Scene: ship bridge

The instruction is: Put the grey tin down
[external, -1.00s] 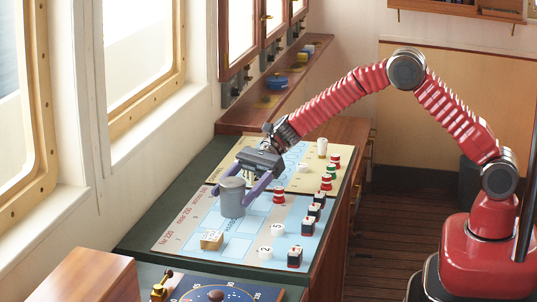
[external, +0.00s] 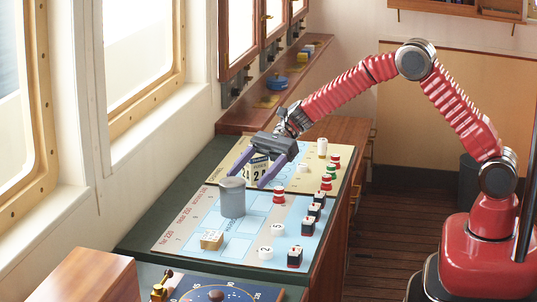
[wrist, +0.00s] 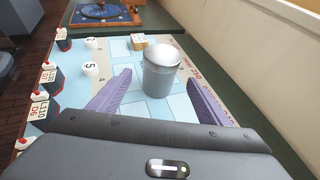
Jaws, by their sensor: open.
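The grey tin (external: 232,198) stands upright on the light blue chart board (external: 180,236) on the desk. My gripper (external: 250,184) is open and empty, raised a little behind the tin in the external view. In the wrist view the tin (wrist: 161,72) stands ahead of my purple fingers (wrist: 155,95), apart from the palm. The tin's base rests on the board.
Several red, green and black-and-white pieces stand along the board's right side, one a red-and-white piece (external: 279,196). A small wooden block (external: 211,240) and a white disc (external: 265,253) lie nearer the camera.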

